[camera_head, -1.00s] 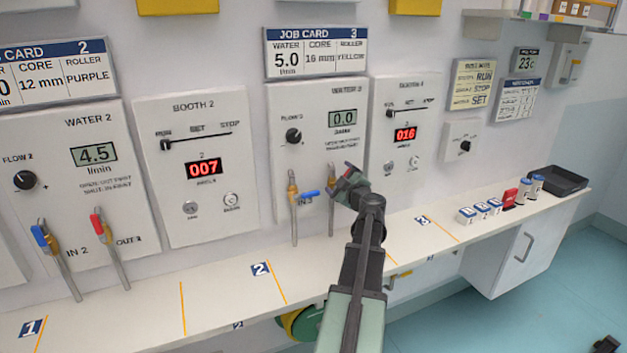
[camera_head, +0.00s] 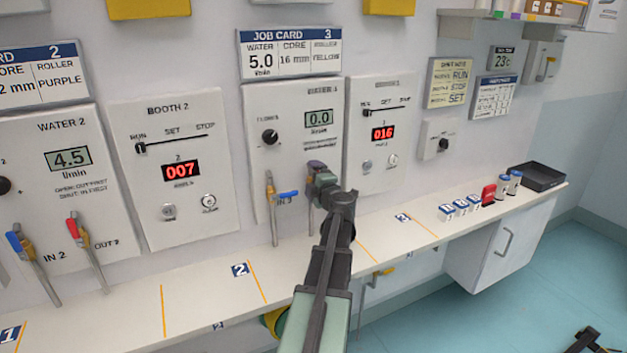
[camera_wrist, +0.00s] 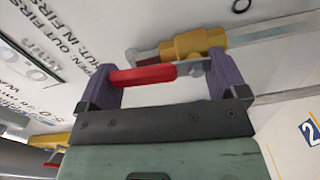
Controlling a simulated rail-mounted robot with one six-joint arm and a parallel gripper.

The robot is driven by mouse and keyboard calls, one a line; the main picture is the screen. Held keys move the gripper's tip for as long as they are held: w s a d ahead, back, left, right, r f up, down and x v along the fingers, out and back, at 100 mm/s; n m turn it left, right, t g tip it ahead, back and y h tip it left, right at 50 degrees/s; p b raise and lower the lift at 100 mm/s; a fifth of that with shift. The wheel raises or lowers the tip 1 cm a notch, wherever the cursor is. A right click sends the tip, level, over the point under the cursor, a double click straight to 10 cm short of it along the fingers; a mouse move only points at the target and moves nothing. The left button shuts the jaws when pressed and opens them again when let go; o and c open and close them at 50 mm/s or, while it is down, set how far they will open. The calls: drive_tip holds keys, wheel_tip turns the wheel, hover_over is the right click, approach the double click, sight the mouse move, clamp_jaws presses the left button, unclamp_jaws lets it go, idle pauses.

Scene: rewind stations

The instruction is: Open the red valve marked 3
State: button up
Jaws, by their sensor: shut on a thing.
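The red valve handle (camera_wrist: 143,76) lies between the two purple fingers of my gripper (camera_wrist: 168,78) in the wrist view, its red end against the left finger. It joins a yellow brass valve body (camera_wrist: 193,43). In the head view my gripper (camera_head: 318,174) is at the right-hand pipe of the WATER 3 panel (camera_head: 291,100) and hides the red handle. My gripper is shut on the handle. The blue-handled IN 3 valve (camera_head: 287,195) is just to the left, its handle pointing sideways. The WATER 3 display (camera_head: 318,119) reads 0.0.
The job card 3 (camera_head: 290,53) above shows water 5.0 l/min. The booth panel (camera_head: 362,165) is close on the right. The shelf (camera_head: 200,265) runs below, mostly clear. Small blocks and a black tray (camera_head: 540,177) sit at its right end.

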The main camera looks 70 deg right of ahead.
idle(0.3)
drive_tip(key=o, duration=1)
drive_tip(key=shift+c, duration=0.2)
drive_tip(key=shift+a, duration=0.1)
drive_tip(key=v, duration=1)
drive_tip(key=shift+s+a, duration=0.2)
drive_tip(key=shift+s, duration=0.05)
drive_tip(key=shift+c, duration=0.5)
